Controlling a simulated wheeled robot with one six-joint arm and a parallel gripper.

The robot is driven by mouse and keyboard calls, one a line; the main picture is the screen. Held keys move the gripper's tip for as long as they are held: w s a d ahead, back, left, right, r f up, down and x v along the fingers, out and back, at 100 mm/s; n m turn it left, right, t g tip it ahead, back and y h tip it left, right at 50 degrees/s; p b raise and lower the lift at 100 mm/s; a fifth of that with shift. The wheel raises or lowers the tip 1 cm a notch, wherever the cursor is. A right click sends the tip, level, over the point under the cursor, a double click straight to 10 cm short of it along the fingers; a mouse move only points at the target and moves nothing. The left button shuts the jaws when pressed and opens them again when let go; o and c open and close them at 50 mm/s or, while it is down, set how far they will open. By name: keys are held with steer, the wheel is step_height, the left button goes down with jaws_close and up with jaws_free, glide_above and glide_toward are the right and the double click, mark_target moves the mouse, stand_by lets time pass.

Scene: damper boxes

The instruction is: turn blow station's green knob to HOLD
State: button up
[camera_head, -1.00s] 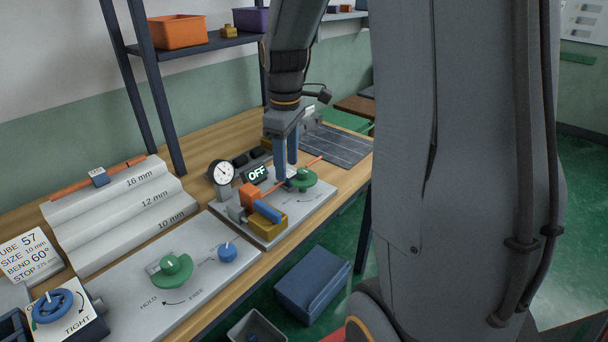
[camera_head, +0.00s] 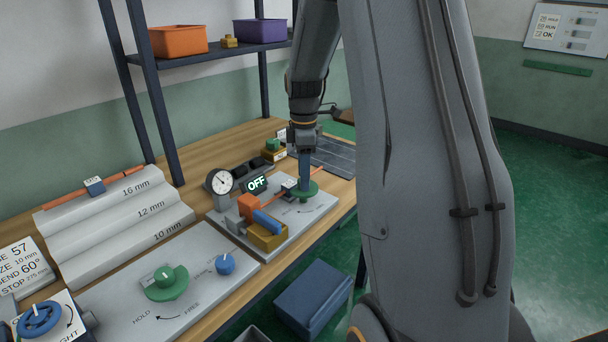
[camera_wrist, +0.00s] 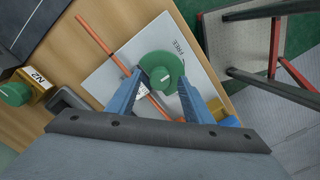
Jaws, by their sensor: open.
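The blow station (camera_head: 318,207) is a pale plate with a round gauge, a display (camera_head: 257,184) reading OFF and a green knob (camera_head: 308,190). My gripper (camera_head: 305,180) points down over the green knob, with one finger hiding the other in the head view. In the wrist view the open blue fingers reach to either side of the green knob (camera_wrist: 163,70), which shows a short white mark. I cannot tell whether they touch it. FREE is printed beside the knob in the wrist view; HOLD is not readable there.
An orange tube (camera_wrist: 95,38) runs across the plate beside the knob. An orange-and-blue clamp on a yellow block (camera_head: 267,238) stands at the plate's left. Another plate with a green knob (camera_head: 164,283) and blue knob lies nearer. A shelf post (camera_head: 156,100) rises behind.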

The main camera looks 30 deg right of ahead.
steer(key=shift+f, duration=0.3)
steer(key=c, duration=1.1)
